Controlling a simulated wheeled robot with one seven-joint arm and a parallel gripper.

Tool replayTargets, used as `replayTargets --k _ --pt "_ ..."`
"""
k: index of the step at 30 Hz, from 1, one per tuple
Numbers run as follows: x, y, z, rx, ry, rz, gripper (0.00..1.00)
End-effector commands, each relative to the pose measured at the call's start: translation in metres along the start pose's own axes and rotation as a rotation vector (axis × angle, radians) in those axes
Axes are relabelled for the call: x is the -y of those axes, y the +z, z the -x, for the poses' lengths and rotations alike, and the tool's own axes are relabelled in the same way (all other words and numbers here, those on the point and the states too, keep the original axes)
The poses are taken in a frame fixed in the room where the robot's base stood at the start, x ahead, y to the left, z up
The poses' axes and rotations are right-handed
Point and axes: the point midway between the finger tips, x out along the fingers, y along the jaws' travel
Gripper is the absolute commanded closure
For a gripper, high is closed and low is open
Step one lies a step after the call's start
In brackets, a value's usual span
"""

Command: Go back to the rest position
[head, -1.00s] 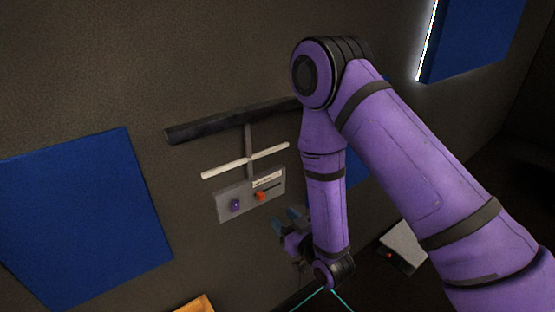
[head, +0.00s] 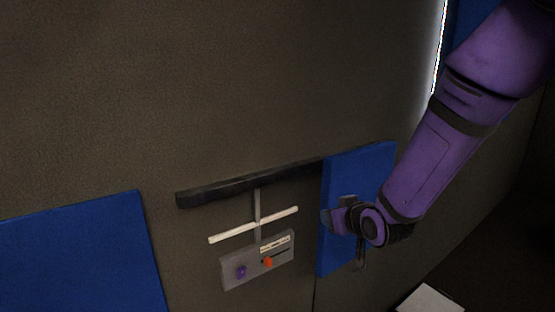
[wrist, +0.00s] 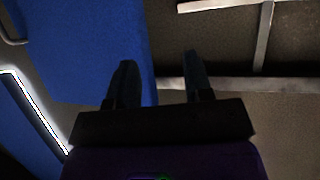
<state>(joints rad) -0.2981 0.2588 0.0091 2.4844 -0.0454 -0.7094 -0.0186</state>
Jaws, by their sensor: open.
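My purple arm comes in from the upper right in the head view. My gripper (head: 336,216) is in front of a blue wall panel (head: 358,165), to the right of the control panel. In the wrist view my gripper (wrist: 157,85) shows two dark fingers spread apart with nothing between them. The grey control panel (head: 280,272) is on the brown wall, with a purple knob (head: 241,271) and an orange slider knob (head: 268,262). My gripper is apart from both.
A dark horizontal bar (head: 240,187) and a white crossbar (head: 230,234) are on the wall above the control panel. Another blue panel (head: 80,255) is at the left. A pale box top (head: 430,300) shows at the lower right. The upper wall is bare.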

Motion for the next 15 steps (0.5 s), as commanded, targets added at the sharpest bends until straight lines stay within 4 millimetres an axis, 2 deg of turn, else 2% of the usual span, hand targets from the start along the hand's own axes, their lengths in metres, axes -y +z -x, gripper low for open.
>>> replayTargets --k 1,6,11,15 --pt "-0.008 -0.010 0.013 0.016 0.015 -0.007 0.53" --pt "-0.030 -0.027 0.054 0.111 0.060 -0.034 0.53" --pt "-0.047 -0.038 0.100 0.199 0.100 -0.065 0.53" --pt "-0.059 -0.042 0.143 0.276 0.131 -0.097 0.53"
